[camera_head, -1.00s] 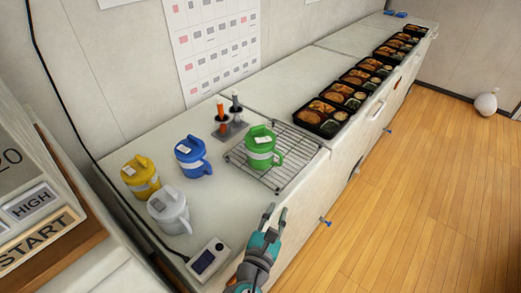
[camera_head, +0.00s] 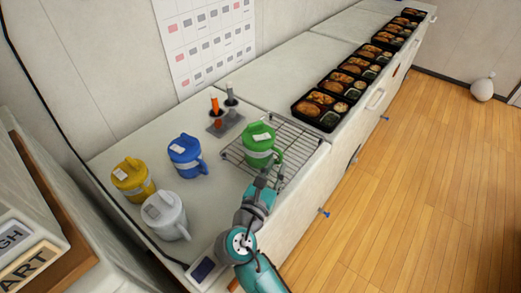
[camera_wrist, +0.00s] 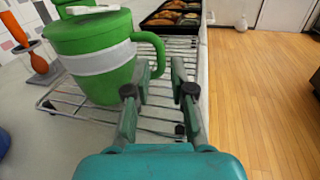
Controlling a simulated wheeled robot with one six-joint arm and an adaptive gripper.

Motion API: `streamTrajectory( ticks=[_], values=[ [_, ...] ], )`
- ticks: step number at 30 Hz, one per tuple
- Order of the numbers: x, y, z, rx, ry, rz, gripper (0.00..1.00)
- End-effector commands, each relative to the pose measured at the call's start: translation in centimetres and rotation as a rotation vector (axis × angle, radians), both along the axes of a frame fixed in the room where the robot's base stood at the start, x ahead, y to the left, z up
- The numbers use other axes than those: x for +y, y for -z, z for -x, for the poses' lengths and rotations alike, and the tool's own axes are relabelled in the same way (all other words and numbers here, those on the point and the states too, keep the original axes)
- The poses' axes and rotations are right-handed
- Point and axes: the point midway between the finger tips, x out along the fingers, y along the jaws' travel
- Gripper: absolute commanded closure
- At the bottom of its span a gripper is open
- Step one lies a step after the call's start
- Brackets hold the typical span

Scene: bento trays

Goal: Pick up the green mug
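The green mug (camera_head: 259,143) stands upright on a wire rack on the counter, with a lid and a pale band. Its handle (camera_wrist: 151,52) points right in the wrist view, where the mug body (camera_wrist: 95,55) fills the upper left. My gripper (camera_wrist: 161,75) is open, with its two fingers apart. The fingertips are close to the handle, the left finger just below it. I cannot tell whether they touch it. In the head view my gripper (camera_head: 268,175) is at the front right of the mug and partly covers the handle area.
A blue mug (camera_head: 187,156), a yellow mug (camera_head: 132,180) and a white mug (camera_head: 165,216) stand left of the wire rack (camera_head: 300,141). A holder with an orange-handled tool (camera_head: 215,106) is behind. Several bento trays (camera_head: 320,110) line the counter to the right. A small device (camera_head: 203,271) is at the front.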

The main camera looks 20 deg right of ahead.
Motion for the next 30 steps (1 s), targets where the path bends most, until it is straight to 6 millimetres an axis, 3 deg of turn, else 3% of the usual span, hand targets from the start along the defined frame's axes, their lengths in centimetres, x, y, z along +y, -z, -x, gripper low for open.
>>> streamTrajectory(
  ticks=[9,17,18,21,30],
  values=[
    [-2.6,-0.3,-3.0,0.0,0.002,-0.001,0.77],
    [-2.8,-0.3,-3.3,-0.001,0.0,-0.001,0.77],
    [-2.8,-0.3,-3.3,-0.001,0.0,-0.001,0.79],
    [-2.8,-0.3,-3.3,-0.001,0.0,-0.001,1.0],
    [-2.8,-0.4,-3.3,-0.003,0.0,-0.001,1.0]
  ],
)
